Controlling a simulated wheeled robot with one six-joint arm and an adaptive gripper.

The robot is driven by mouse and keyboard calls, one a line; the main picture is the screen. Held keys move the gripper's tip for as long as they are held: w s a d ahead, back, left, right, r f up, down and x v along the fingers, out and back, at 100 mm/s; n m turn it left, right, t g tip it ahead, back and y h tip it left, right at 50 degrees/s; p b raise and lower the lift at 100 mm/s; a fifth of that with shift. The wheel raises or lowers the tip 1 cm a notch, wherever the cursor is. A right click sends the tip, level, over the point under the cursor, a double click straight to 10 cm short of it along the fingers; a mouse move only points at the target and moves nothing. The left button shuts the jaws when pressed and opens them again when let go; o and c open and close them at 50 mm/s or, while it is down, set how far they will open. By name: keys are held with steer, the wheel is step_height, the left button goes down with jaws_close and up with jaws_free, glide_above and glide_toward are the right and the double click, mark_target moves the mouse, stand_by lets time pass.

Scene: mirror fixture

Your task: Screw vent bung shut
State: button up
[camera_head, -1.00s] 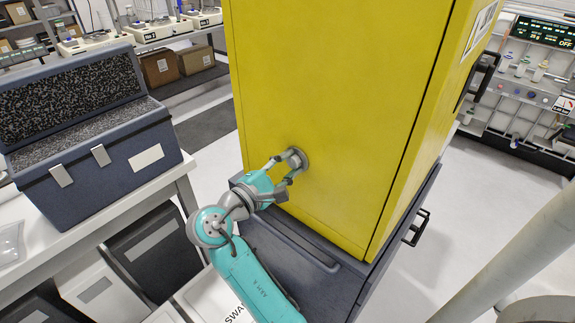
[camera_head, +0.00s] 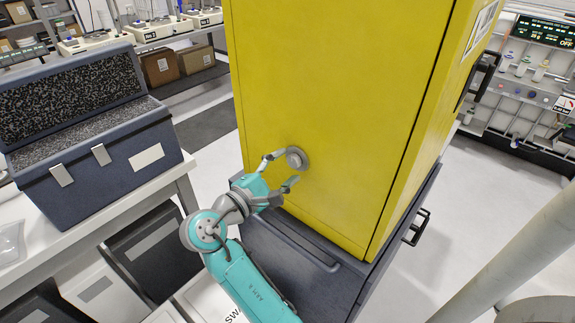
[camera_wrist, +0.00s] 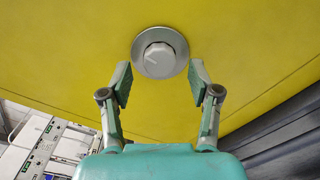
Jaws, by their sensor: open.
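The vent bung (camera_head: 294,158) is a grey knob in a round grey flange on the side of the yellow cabinet (camera_head: 330,90). In the wrist view the bung (camera_wrist: 159,60) shows a light line across its face, and the flange ring (camera_wrist: 140,52) surrounds it. My gripper (camera_head: 279,170) is open, just in front of the cabinet side. In the wrist view its fingertips (camera_wrist: 160,84) stand apart, one on each side and a little below the bung. Nothing is between the fingers, and they look clear of the knob.
The cabinet stands on a dark blue base unit (camera_head: 290,262) with a handle. An open blue foam-lined case (camera_head: 95,160) sits on a bench at left. A shelf rack (camera_head: 525,90) stands at right. A pale pole (camera_head: 510,255) is at lower right. Floor is clear between.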

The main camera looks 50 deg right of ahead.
steer(key=a, duration=1)
steer(key=shift+s+a, duration=0.2)
steer(key=shift+a, duration=0.1)
step_height(320, 180, down, 16)
steer(key=d+n+t+y, duration=0.2)
steer(key=n+t+y, duration=0.35)
steer(key=t, duration=0.35)
steer(key=s+a+f+t+y, duration=0.35)
steer(key=s+f+y, duration=0.25)
steer(key=s+f, duration=0.35)
steer(key=s+a+f+m+y, duration=0.2)
steer(key=s+a+m+y, duration=0.3)
steer(key=s, duration=0.6)
steer(key=s+a+r+m+t+y, duration=0.1)
steer(key=s+a+r+m, duration=0.1)
steer(key=s+r+m, duration=0.6)
steer(key=s+r, duration=0.1)
steer(key=s, duration=0.2)
steer(key=shift+s+a+t, duration=0.3)
steer(key=shift+s+t, duration=0.05)
steer(key=shift+s, duration=0.05)
steer(key=shift+r+y, duration=0.1)
steer(key=shift+y, duration=0.15)
